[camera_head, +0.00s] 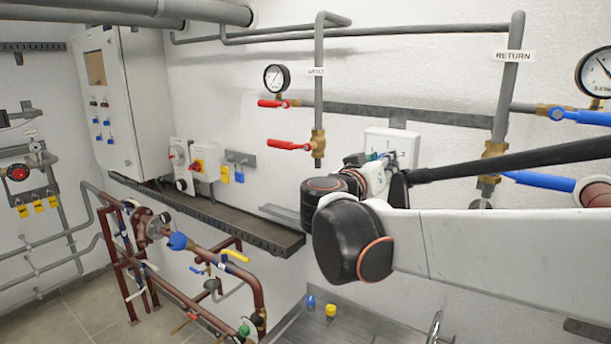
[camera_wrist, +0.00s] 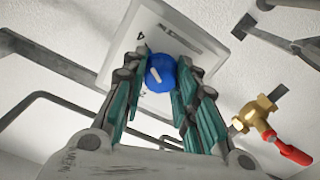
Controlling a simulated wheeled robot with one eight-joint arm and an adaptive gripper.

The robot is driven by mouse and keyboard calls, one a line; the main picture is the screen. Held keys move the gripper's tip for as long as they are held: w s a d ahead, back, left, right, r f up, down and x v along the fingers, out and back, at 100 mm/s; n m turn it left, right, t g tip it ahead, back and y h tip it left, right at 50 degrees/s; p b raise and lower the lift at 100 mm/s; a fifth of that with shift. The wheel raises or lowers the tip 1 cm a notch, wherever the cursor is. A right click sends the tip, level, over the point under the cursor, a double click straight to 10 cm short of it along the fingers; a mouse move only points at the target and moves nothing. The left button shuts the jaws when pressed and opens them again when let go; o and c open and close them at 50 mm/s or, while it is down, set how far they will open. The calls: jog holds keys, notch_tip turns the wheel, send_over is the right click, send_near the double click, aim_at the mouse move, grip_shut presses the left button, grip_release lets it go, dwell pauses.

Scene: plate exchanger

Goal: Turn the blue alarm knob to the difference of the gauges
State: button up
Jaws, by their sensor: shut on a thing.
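The blue alarm knob (camera_wrist: 160,74) sits on a white wall panel (camera_wrist: 190,28) and carries a pale pointer mark. My gripper (camera_wrist: 160,92) is shut on the knob, with a teal-padded finger on each side. In the head view my gripper (camera_head: 378,172) is at the white panel (camera_head: 400,136), and my arm hides the knob. A round gauge (camera_head: 276,78) is on the wall to the left, by the supply pipe. A second gauge (camera_head: 597,72) is at the right edge, partly cut off, near the RETURN label (camera_head: 513,56). Its needle is hard to read.
Red-handled valves (camera_head: 288,145) are left of the panel, and one also shows in the wrist view (camera_wrist: 290,150). Blue-handled valves (camera_head: 583,116) are at the right. Grey pipes (camera_head: 319,90) run along the wall. A metal bench (camera_head: 350,325) with small blue and yellow items is below.

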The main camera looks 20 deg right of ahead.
jog(key=shift+s+a+f, duration=0.15)
jog(key=shift+s+a, duration=0.1)
jog(key=shift+s, duration=0.2)
jog(key=o, duration=0.9)
jog(key=shift+o, duration=0.9)
jog(key=shift+w+a, duration=0.3)
jog(key=v, duration=1.1)
jog(key=shift+a, duration=0.15)
jog(key=shift+s, duration=0.15)
